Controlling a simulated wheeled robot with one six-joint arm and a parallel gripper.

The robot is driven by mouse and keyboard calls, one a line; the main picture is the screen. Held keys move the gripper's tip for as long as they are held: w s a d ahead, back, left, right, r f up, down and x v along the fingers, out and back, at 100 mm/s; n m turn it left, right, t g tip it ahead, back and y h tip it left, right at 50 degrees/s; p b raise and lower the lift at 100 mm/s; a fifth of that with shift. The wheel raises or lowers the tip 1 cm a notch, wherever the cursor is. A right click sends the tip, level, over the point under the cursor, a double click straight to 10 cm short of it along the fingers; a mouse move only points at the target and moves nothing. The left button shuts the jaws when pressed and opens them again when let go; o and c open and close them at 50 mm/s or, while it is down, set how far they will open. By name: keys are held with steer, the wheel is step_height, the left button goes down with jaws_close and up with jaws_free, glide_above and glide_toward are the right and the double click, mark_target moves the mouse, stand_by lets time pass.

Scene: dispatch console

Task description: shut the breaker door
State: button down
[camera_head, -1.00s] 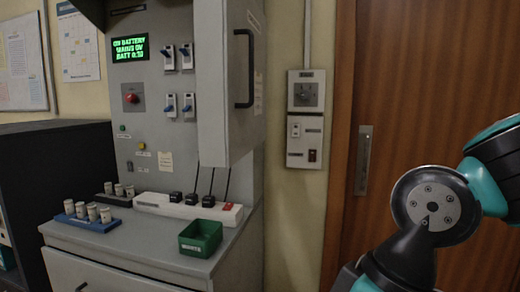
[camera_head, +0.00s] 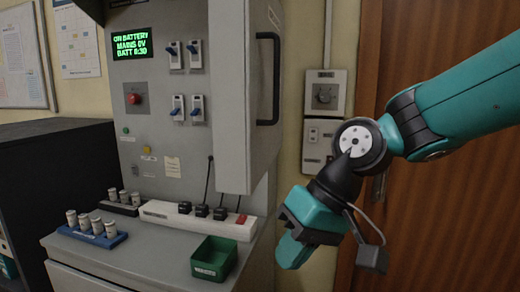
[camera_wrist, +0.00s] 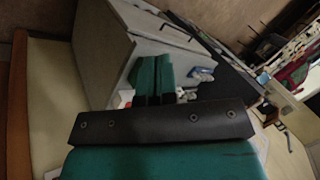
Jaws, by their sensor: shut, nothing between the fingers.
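The breaker door (camera_head: 230,100) is the grey panel on the right of the console, with a black bar handle (camera_head: 268,80). It stands open, jutting out from the console face toward me. My gripper (camera_head: 293,254) is in the head view, below and right of the door, pointing down and apart from it. Its teal fingers are shut with nothing between them; they also show in the wrist view (camera_wrist: 152,80). Blue switches (camera_head: 185,108) show on the console face left of the door.
A green bin (camera_head: 213,258), a white power strip (camera_head: 185,215) and a blue rack of small cylinders (camera_head: 92,231) stand on the console ledge. A wall switch box (camera_head: 324,95) and a wooden door (camera_head: 440,210) are on the right.

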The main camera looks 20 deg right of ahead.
steer(key=w+d+r+m+t+y+p, duration=0.1)
steer(key=w+d+r+m+t+p, duration=0.1)
steer(key=w+d+r+m+p, duration=0.45)
steer(key=m+t+p, duration=0.2)
steer(key=p, duration=0.2)
glide_toward(258, 180)
steer(key=d+f+x, duration=0.1)
steer(key=x, duration=0.5)
steer(key=shift+w+a+y+p, duration=0.3)
steer(key=shift+a+y+p, duration=0.1)
steer(key=shift+a+p, duration=0.05)
